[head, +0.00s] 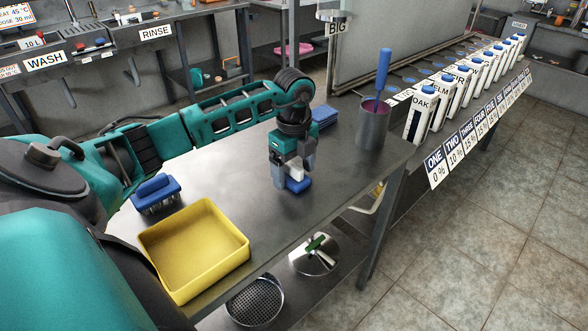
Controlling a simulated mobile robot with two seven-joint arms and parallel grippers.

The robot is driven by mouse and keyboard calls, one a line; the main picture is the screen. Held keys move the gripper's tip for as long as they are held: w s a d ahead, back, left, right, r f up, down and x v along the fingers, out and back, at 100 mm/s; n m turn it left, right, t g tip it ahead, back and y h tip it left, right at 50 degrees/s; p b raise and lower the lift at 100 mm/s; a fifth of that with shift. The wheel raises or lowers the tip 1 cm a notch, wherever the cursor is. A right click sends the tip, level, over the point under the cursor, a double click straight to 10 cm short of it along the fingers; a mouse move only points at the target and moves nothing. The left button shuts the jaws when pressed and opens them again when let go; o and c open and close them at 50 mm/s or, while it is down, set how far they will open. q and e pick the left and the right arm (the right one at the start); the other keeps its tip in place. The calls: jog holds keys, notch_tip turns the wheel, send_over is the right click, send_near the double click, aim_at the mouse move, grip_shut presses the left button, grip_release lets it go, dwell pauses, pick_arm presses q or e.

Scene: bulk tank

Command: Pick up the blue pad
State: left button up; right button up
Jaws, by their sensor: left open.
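A small blue pad (297,185) with a white part on top lies on the steel table. My left gripper (292,168) points straight down right over it, open, with its fingers around or just beside the white part. I cannot tell whether the fingers touch it, as the gripper hides part of the pad. Another blue block (324,116) lies farther back on the table, partly hidden behind my left wrist. My right gripper is not in view.
A yellow tray (212,278) and a blue brush (156,189) are at the table's near left. A grey cup (373,128) holding a blue-handled tool stands near the right corner. A row of white cartons (420,117) stands beyond. The tabletop between is clear.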

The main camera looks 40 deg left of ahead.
aim_at(294, 165)
pick_arm(q)
jog(key=shift+f, duration=0.2)
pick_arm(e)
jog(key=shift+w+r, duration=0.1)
pick_arm(q)
jog(key=c, duration=1.1)
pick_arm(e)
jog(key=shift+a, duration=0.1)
pick_arm(q)
jog(key=shift+r, duration=0.1)
notch_tip(294, 165, up, 20)
jog(key=p, duration=0.4)
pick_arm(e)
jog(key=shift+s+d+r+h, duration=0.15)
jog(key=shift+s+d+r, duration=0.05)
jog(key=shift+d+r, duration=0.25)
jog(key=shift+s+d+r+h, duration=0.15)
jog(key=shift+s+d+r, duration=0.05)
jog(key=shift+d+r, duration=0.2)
